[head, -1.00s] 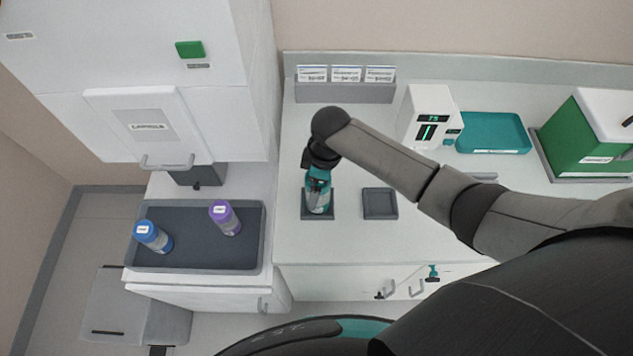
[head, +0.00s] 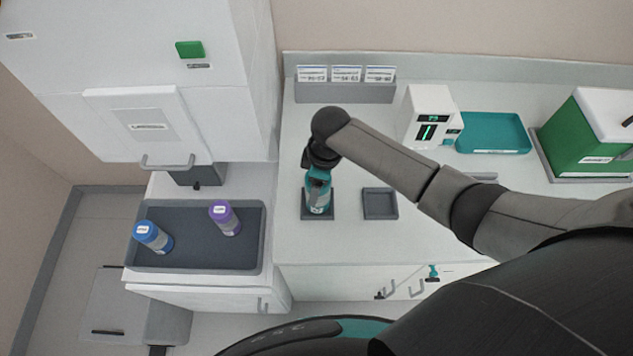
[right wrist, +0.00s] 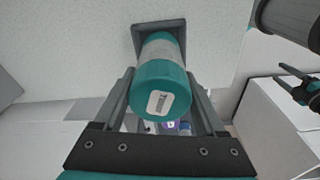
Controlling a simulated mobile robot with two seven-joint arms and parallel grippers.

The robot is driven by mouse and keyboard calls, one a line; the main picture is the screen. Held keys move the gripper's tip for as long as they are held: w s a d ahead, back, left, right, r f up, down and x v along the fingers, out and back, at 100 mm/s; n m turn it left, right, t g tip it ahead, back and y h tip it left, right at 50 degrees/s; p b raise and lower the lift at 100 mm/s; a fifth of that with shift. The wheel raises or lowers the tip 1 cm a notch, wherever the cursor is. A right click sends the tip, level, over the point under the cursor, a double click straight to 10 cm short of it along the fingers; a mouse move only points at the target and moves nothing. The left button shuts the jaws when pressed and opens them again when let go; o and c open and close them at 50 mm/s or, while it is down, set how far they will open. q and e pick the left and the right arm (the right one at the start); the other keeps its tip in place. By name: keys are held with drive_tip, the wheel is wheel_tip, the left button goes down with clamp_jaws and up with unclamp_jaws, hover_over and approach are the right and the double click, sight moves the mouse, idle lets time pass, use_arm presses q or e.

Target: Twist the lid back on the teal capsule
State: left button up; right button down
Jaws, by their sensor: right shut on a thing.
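The teal capsule (head: 318,208) stands upright in a dark square holder (head: 304,215) on the white counter. In the right wrist view its teal lid (right wrist: 160,88), with a white label on top, sits over the grey body (right wrist: 160,48). No gap between lid and body can be made out. My right gripper (head: 318,186) points down over the capsule; in the right wrist view its two fingers (right wrist: 160,98) are on either side of the lid, shut on it.
An empty dark square holder (head: 380,216) is just right of the capsule. A dark tray (head: 190,262) at left holds a blue-lidded capsule (head: 152,237) and a purple-lidded capsule (head: 225,218). A white device (head: 424,118), teal tray (head: 492,151) and green box (head: 585,140) stand farther right.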

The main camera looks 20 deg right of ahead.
drive_tip(key=shift+m, duration=1.6)
unclamp_jaws()
wheel_tip(320, 180, up, 15)
drive_tip(key=s+d, duration=0.1)
drive_tip(key=shift+s+d, duration=0.15)
idle(0.4)
